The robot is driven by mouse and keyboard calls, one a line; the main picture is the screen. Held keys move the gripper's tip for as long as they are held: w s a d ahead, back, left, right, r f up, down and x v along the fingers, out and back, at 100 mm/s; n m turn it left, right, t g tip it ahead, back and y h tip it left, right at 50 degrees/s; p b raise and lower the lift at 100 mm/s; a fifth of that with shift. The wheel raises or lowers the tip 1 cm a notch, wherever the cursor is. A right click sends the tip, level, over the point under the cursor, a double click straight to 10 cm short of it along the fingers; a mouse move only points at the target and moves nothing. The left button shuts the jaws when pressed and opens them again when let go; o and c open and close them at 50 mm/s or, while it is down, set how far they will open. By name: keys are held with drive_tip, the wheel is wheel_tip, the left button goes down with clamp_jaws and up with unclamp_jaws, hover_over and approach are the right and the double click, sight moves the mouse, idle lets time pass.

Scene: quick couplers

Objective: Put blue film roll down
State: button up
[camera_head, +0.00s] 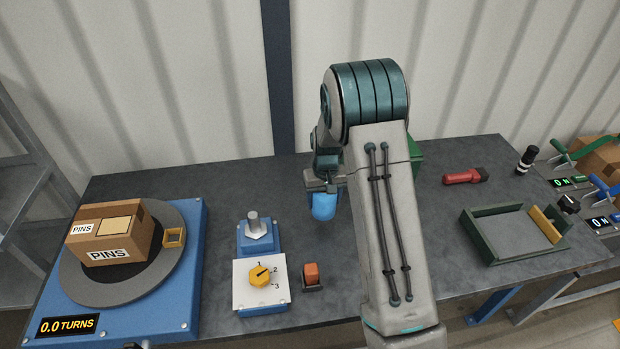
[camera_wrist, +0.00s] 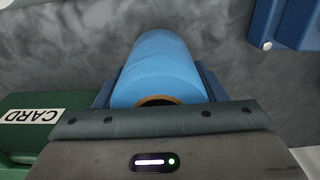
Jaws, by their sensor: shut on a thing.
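The blue film roll (camera_head: 323,206) is held by my gripper (camera_head: 322,187), above the middle of the dark table (camera_head: 210,181). In the wrist view the blue film roll (camera_wrist: 160,66) lies between the jaws, with the brown rim of its core showing at the near end. My gripper (camera_wrist: 157,97) is shut on the roll. Parts of the jaws are hidden by the roll and my wrist. I cannot tell how high the roll is over the table.
Left are a turntable (camera_head: 183,264) with a PINS box (camera_head: 110,232), a blue post stand (camera_head: 256,234), and a dial panel (camera_head: 246,294). Right are a red flashlight-like tool (camera_head: 461,177) and a green-walled tray (camera_head: 487,247). A green CARD box (camera_wrist: 30,122) is beside my gripper.

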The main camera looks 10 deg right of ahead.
drive_tip(key=w+r+n+b, duration=0.1)
drive_tip(key=w+r, duration=0.2)
drive_tip(key=w, duration=0.7)
drive_tip(key=w+r+n+b, duration=0.1)
drive_tip(key=w+r+b, duration=0.1)
drive_tip(key=w, duration=0.8)
drive_tip(key=shift+f+p, duration=0.8)
drive_tip(key=shift+f, duration=4.15)
drive_tip(key=o, duration=1.1)
